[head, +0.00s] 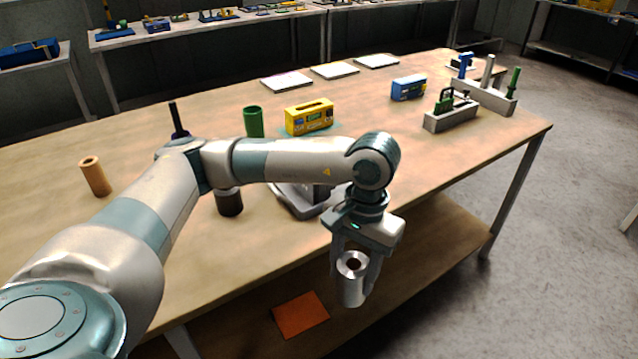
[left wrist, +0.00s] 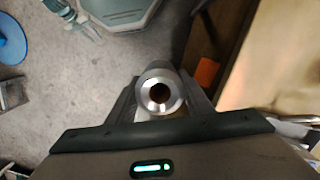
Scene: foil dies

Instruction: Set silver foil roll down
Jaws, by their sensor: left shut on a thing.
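The silver foil roll (head: 354,287) is a short bright cylinder with a dark hole in its end. My left gripper (head: 355,265) is shut on it and holds it upright, past the front edge of the wooden table (head: 450,160) in the head view. In the left wrist view the roll (left wrist: 160,92) sits between the two fingers of the left gripper (left wrist: 160,100), its open end facing the camera.
A copper-brown roll (head: 95,177), green cylinder (head: 254,122), dark cylinder (head: 230,203) and yellow box (head: 309,117) stand on the table. Grey tool racks (head: 451,118) and a blue box (head: 408,88) stand at right. An orange sheet (head: 301,315) lies below. The table's right front is clear.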

